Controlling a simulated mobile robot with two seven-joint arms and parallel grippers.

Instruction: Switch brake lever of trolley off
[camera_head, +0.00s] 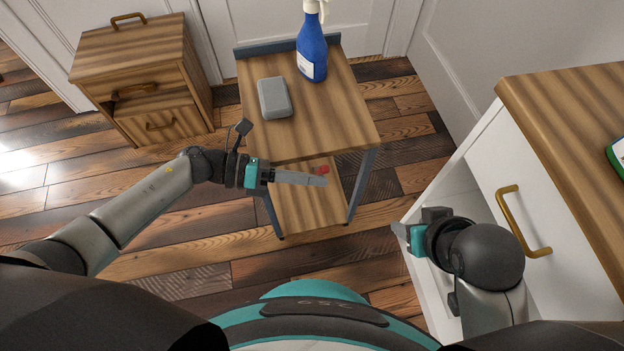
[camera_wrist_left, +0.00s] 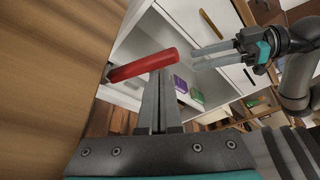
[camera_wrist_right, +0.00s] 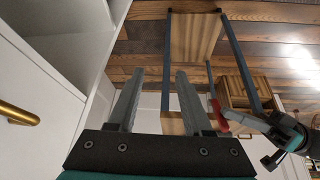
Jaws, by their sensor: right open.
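The trolley (camera_head: 345,125) has a wooden top and blue-grey legs. Its red brake lever (camera_head: 323,170) sticks out below the near edge of the top. My left gripper (camera_head: 324,181) is beside the lever. In the left wrist view the red lever (camera_wrist_left: 145,65) crosses at the tips of my left gripper (camera_wrist_left: 159,75), whose fingers are together; I cannot tell whether they touch it. My right gripper (camera_head: 397,230) is open and empty, to the right of the trolley. In the right wrist view the lever (camera_wrist_right: 217,112) shows beyond the right finger of my right gripper (camera_wrist_right: 157,72).
A blue spray bottle (camera_head: 312,50) and a grey block (camera_head: 274,98) stand on the trolley top. A white cabinet (camera_head: 490,150) with a brass handle is close to my right arm. A wooden drawer unit (camera_head: 130,50) stands at the back left.

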